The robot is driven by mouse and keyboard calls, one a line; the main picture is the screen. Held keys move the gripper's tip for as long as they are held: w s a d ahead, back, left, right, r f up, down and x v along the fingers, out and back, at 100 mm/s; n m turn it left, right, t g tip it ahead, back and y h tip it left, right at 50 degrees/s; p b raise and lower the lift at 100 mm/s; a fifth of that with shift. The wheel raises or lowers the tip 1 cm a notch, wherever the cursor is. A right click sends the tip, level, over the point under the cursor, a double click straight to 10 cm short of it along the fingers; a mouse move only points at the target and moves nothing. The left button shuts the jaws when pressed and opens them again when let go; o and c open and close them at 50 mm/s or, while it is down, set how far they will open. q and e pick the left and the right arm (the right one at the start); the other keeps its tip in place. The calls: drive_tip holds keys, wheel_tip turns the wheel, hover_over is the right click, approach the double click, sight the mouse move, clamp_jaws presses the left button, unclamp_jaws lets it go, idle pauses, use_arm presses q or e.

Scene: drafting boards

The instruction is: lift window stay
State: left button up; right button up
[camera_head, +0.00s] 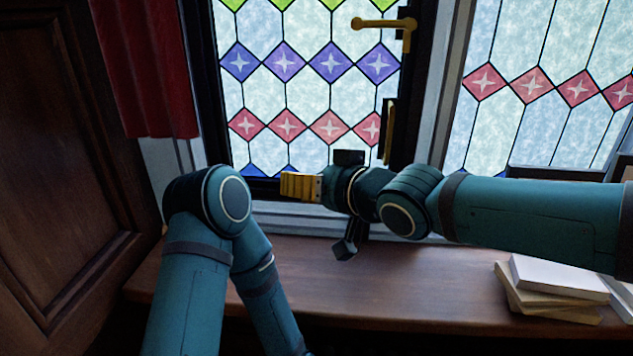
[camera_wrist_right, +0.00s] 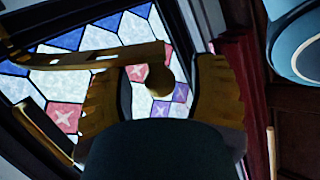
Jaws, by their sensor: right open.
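My right gripper (camera_head: 300,186) is at the lower edge of the leaded window, its yellow fingers pointing left. In the right wrist view the gripper (camera_wrist_right: 160,74) is open. A brass bar, which looks like the window stay (camera_wrist_right: 85,58), runs in from the left and ends in front of the gap between the fingers. A round brass knob (camera_wrist_right: 160,83) shows beside its end. I cannot tell whether the bar touches a finger. In the head view the bar is not clearly visible around the gripper. My left arm bends downward and its gripper is out of view.
A brass handle (camera_head: 380,24) sits high on the dark window frame. Books (camera_head: 560,275) are stacked on the right of the wooden sill (camera_head: 420,280). A red curtain (camera_head: 150,70) and a dark wooden panel (camera_head: 60,170) stand at left. The middle of the sill is clear.

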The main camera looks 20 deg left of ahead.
drive_tip(key=shift+d, duration=0.15)
drive_tip(key=v, duration=1.2)
idle(0.5)
drive_tip(key=shift+s, duration=0.15)
